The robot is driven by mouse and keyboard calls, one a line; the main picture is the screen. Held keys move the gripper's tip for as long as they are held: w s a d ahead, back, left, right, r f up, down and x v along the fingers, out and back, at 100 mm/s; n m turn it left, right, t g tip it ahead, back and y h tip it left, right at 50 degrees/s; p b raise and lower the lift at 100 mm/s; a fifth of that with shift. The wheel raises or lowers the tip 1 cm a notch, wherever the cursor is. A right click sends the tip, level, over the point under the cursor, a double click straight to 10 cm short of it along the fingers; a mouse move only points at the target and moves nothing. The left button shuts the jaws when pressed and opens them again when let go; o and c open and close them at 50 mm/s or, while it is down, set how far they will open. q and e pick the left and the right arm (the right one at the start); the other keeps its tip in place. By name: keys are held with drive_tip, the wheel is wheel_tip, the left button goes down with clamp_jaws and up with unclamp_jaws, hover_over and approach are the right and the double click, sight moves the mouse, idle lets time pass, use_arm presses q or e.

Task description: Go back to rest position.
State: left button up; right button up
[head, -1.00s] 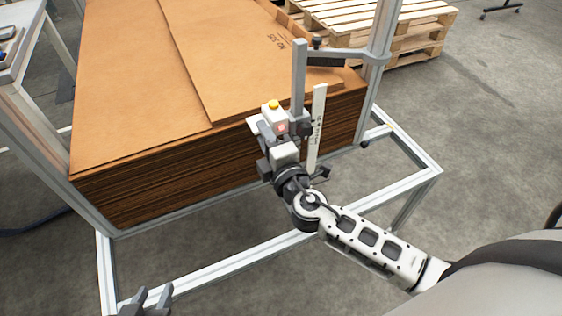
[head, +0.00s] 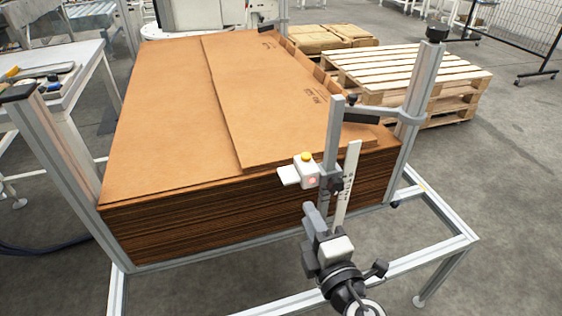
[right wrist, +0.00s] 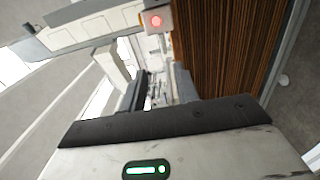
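My right gripper (head: 314,218) is in front of the cardboard stack, low in the head view, with its fingers pointing up toward a small white box (head: 303,174) with a yellow button and a red light. The fingers look apart from the box. In the right wrist view the two fingers (right wrist: 160,92) stand apart with nothing held between them, and the box's red light (right wrist: 155,20) shows above. My left gripper is not in view.
The stack of cardboard sheets (head: 160,120) sits in a metal frame (head: 440,225) with upright posts. A grey post and a white ruler-like strip (head: 346,185) stand beside the box. Wooden pallets (head: 400,75) are behind right, a white table (head: 60,85) left. Floor at right is clear.

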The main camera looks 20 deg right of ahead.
drive_tip(key=s+a+f+m+g+y, duration=0.2)
drive_tip(key=s+f+m+g, duration=0.5)
drive_tip(key=m, duration=0.9)
drive_tip(key=shift+s+a+f+y+p, duration=0.3)
drive_tip(key=shift+s+f+y, duration=0.2)
drive_tip(key=shift+s+f, duration=1.35)
drive_tip(key=shift+w+f, duration=0.15)
drive_tip(key=shift+w, duration=0.05)
